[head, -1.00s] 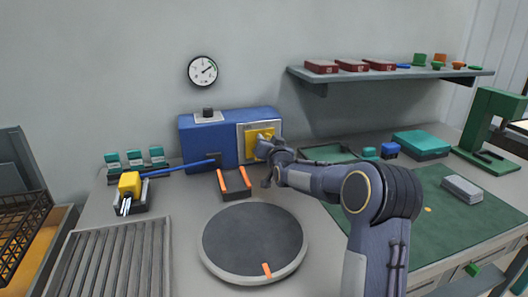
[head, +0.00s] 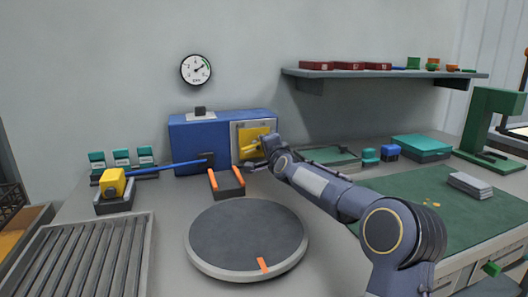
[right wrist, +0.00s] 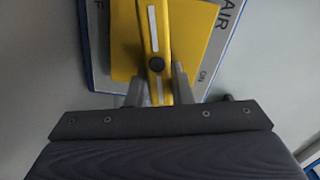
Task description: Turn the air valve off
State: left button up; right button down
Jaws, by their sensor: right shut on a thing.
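The yellow air valve (head: 250,146) sits on a pale plate on the right front of a blue box (head: 195,135). In the right wrist view the valve handle (right wrist: 151,25) is a yellow bar with white stripes and a dark pivot. It stands nearly upright in that picture, slightly tilted. The plate shows "AIR", "ON" and part of another word ending in F. My right gripper (right wrist: 160,88) is shut on the handle, one finger on each side of its lower part. In the head view my right gripper (head: 265,146) partly covers the valve. My left gripper is not in view.
A round dial gauge (head: 196,69) hangs on the wall above the box. A dark turntable (head: 245,235) and an orange-edged holder (head: 226,183) stand in front. A shelf (head: 385,74) runs along the right wall.

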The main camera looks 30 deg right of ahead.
jog(key=shift+f+m+b, duration=0.3)
jog(key=shift+m+b, duration=0.4)
jog(key=shift+m, duration=0.9)
jog(key=c, duration=1.3)
grip_release()
jog(key=shift+s, duration=0.1)
jog(key=b+v, duration=0.2)
jog(key=v, duration=0.5)
jog(key=shift+d+f+b, duration=0.1)
jog(key=shift+b, duration=0.2)
jog(key=shift+s, duration=0.35)
